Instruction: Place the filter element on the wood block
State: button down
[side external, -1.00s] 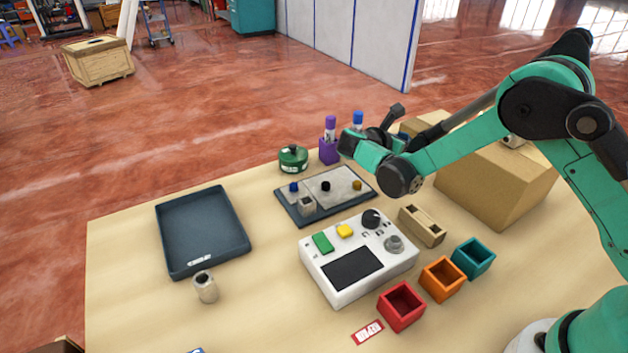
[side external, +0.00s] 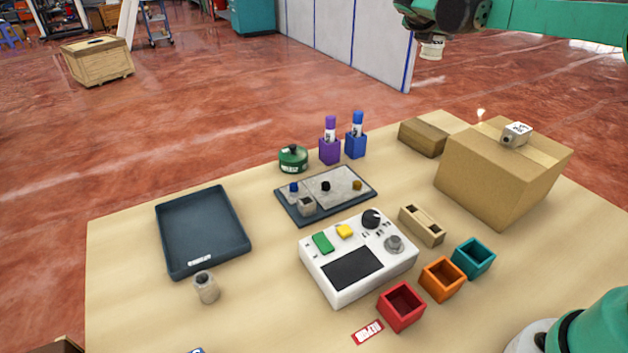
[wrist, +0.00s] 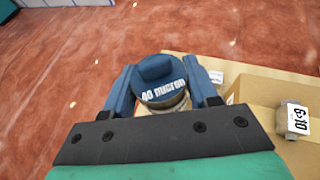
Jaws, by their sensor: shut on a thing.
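My gripper (side external: 432,36) is high at the top of the side view, above and behind the table's far edge. It is shut on the filter element (side external: 432,50), which hangs below it as a small pale cylinder.
A white labelled part (side external: 517,134) sits on the cardboard box. Purple (side external: 330,152) and blue (side external: 356,147) marker holders and a green tin (side external: 293,158) stand left of the block. A white control box (side external: 350,280) and coloured bins are nearer.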

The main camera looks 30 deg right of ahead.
jog(key=r+n+t, duration=0.1)
jog(key=r+t, duration=0.1)
send_over(425, 128)
notch_tip(425, 128, down, 15)
jog(key=shift+f, duration=0.2)
jog(key=shift+y, duration=0.3)
jog(key=shift+f, duration=2.15)
jog(key=shift+f, duration=0.15)
jog(key=shift+c, duration=1.2)
grip_release()
